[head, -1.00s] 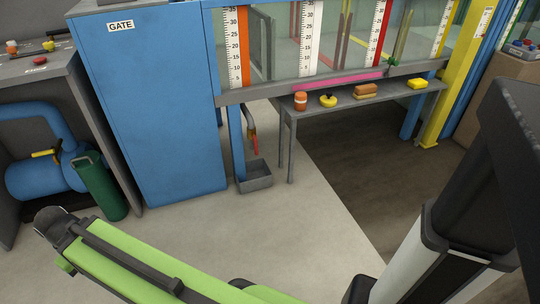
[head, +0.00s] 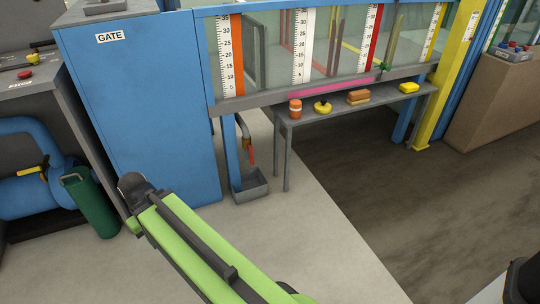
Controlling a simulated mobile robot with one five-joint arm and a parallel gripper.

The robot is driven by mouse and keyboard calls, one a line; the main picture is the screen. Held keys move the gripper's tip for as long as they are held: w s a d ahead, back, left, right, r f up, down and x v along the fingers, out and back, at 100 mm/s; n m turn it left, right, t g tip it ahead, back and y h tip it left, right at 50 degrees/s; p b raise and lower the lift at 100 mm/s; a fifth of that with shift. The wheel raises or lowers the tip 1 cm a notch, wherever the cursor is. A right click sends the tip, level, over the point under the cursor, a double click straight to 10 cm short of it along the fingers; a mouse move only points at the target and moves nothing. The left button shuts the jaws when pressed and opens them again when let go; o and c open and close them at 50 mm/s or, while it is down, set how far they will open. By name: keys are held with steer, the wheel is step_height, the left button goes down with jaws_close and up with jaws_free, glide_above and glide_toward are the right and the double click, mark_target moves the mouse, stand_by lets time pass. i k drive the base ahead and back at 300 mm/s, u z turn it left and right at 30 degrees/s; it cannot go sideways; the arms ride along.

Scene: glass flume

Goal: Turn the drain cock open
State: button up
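The drain cock is a small pipe fitting (head: 242,126) under the left part of the flume, with a red lever (head: 250,156) that hangs down. It sits above a grey open box (head: 250,187) on the floor, beside a blue leg. The lever is small here, and I cannot tell the valve's exact state. My green arm link (head: 205,245) reaches up from the bottom, and its dark rounded end is left of the box and apart from the cock. My gripper does not show in this view.
The blue GATE cabinet (head: 140,110) stands close left of the cock. A grey bench (head: 360,112) with an orange jar, a yellow item, a sponge and a yellow block stands to the right. A green cylinder (head: 90,203) is at the left. The floor in front is clear.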

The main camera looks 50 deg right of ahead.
mark_target(251, 158)
steer(key=z, duration=0.25)
steer(key=i, duration=1.5)
steer(key=u, duration=0.05)
